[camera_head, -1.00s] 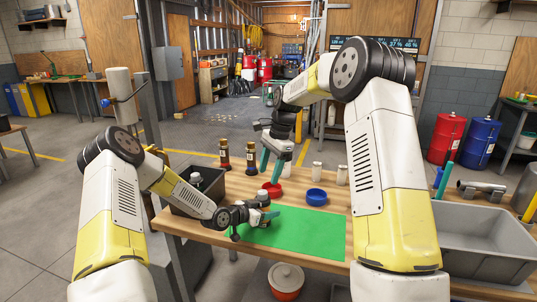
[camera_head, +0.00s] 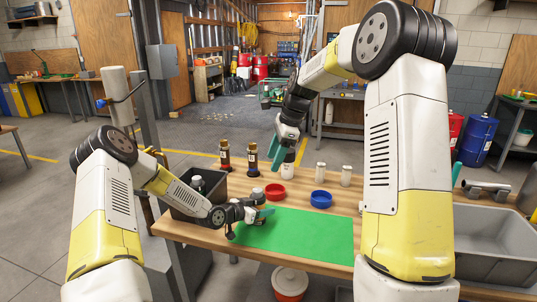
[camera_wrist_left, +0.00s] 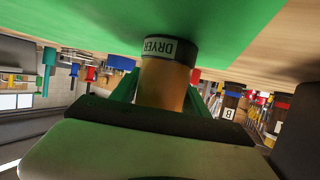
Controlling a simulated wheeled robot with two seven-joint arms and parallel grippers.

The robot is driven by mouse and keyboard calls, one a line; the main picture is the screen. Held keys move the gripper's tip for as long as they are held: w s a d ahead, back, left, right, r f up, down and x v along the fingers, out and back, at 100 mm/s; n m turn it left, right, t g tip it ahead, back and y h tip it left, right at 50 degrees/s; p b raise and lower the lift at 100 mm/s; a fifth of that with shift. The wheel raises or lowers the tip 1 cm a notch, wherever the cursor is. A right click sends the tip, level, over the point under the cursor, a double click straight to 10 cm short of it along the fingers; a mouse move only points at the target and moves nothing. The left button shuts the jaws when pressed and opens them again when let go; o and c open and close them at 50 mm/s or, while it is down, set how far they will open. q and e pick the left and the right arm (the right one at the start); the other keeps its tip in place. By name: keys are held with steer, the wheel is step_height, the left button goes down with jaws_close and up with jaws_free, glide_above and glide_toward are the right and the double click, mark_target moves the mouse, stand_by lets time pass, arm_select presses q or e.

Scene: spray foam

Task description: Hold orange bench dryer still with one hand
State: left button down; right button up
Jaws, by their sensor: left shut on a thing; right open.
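The orange bench dryer (camera_wrist_left: 165,85) has a dark end and a white label reading DRYER, upside down in the left wrist view. My left gripper (camera_head: 249,215) is shut around it, low at the left part of the green mat (camera_head: 305,235). The dryer's dark end is at or close to the mat; I cannot tell whether it touches. In the head view, a grey cap (camera_head: 257,193) shows beside the gripper, which hides most of the dryer. My right gripper (camera_head: 287,148) is open and empty, raised above the back of the table.
A red dish (camera_head: 275,192) and blue dish (camera_head: 321,199) stand behind the mat. Two amber bottles (camera_head: 251,163) and several white containers (camera_head: 346,175) stand farther back. A dark bin (camera_head: 180,202) is at the left, a grey bin (camera_head: 490,223) at the right. The mat's middle is clear.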

arm_select(q)
steer(key=shift+w+a, duration=0.1)
steer(key=shift+a, duration=0.05)
steer(key=shift+c, duration=2.3)
jaws_free()
